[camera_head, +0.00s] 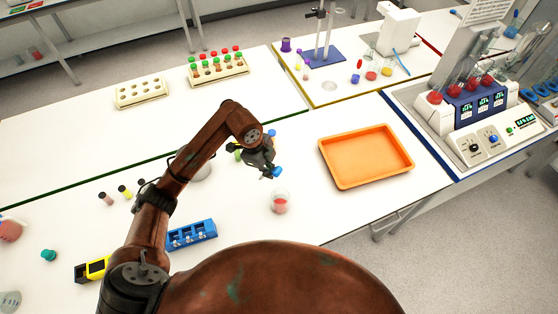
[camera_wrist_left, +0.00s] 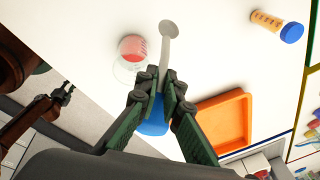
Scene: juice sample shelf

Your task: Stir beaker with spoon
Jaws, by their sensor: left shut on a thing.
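The beaker (camera_head: 280,203) is clear, holds red liquid and stands on the white table; it also shows in the left wrist view (camera_wrist_left: 133,50). My left gripper (camera_head: 268,168) is above the table, just behind the beaker. In the left wrist view, my left gripper (camera_wrist_left: 166,84) is shut on the spoon (camera_wrist_left: 168,42), whose pale shaft and round bowl extend past the fingertips, beside the beaker in the picture. A blue part (camera_wrist_left: 153,122) shows between the fingers, probably its handle. What looks like my right gripper (camera_wrist_left: 64,94) is small at the left, its jaws unclear.
An orange tray (camera_head: 365,155) lies to the right of the beaker. A blue rack (camera_head: 191,235) stands to the left. Tube racks (camera_head: 218,70) stand at the back. The table between beaker and tray is clear.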

